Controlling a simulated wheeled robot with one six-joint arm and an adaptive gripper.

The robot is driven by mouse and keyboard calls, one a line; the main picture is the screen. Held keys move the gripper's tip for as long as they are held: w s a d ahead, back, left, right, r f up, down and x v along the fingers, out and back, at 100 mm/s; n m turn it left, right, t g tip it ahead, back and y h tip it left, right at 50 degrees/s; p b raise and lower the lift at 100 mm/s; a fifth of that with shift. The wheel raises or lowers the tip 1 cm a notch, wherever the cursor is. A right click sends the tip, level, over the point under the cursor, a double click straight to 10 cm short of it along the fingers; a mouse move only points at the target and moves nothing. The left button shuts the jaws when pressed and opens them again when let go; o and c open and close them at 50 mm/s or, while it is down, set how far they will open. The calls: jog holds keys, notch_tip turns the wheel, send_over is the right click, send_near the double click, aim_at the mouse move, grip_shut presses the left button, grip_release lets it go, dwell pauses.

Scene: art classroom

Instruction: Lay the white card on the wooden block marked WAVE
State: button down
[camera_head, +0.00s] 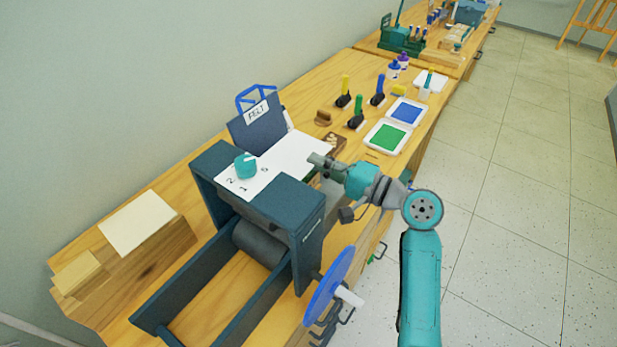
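A plain white sheet (300,152) lies behind the blue press, and I cannot tell whether it is the white card. Another white sheet (138,222) lies on a wooden stack at the far left. A small dark brown block (338,142) with pale marks sits right of the first sheet, partly hidden by my wrist; I cannot read WAVE on it. My gripper (317,160) is at the right edge of the first sheet, just in front of the brown block. Its fingers are too small to show whether they are open or hold the sheet.
The blue press (210,165) has a teal knob (246,165) and a blue handwheel (330,287). A FELT holder (257,125) stands behind. Green (388,138) and blue (406,111) ink trays and several upright-handled tools lie beyond. The bench's front edge is close to my arm.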

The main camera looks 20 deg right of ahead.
jog(key=shift+f, duration=3.5)
jog(key=c, duration=1.4)
grip_release()
jog(key=shift+o, duration=0.4)
jog(key=shift+r, duration=0.1)
jog(key=v, duration=1.2)
